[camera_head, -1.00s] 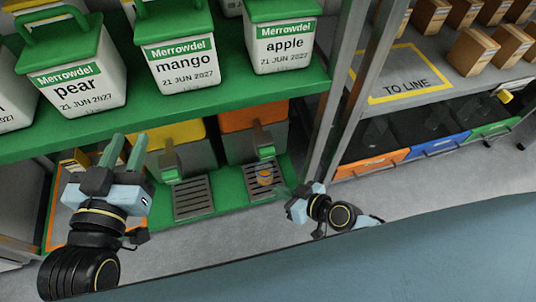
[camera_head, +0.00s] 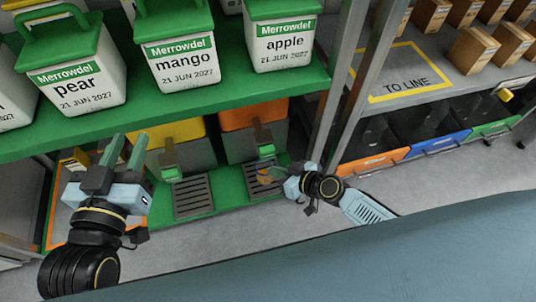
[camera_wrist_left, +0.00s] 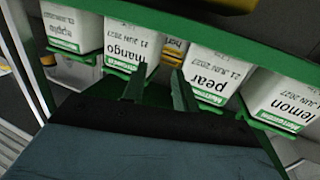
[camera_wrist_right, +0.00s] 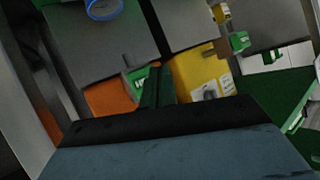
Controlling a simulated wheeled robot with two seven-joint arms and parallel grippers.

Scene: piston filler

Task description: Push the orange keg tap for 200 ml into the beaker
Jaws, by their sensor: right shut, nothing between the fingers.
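The orange keg (camera_head: 255,115) stands on the green lower shelf, and its tap with a green tip (camera_head: 265,151) points down over a drip tray. Both the keg (camera_wrist_right: 108,98) and its tap (camera_wrist_right: 139,77) show in the right wrist view. The beaker (camera_head: 266,177), with something orange in it, is below the tap, partly covered by my right gripper. My right gripper (camera_head: 285,172) is shut and empty, just right of the beaker and below the tap. In the right wrist view its fingers (camera_wrist_right: 158,84) overlap the tap; contact is unclear. My left gripper (camera_head: 124,150) is open and empty.
The yellow keg (camera_head: 176,135) with its own tap and drip tray (camera_head: 193,197) stands left of the orange one. Labelled white canisters (camera_head: 180,55) fill the shelf above. A metal post (camera_head: 335,95) rises on the right. Blue, orange and green bins lie beyond it.

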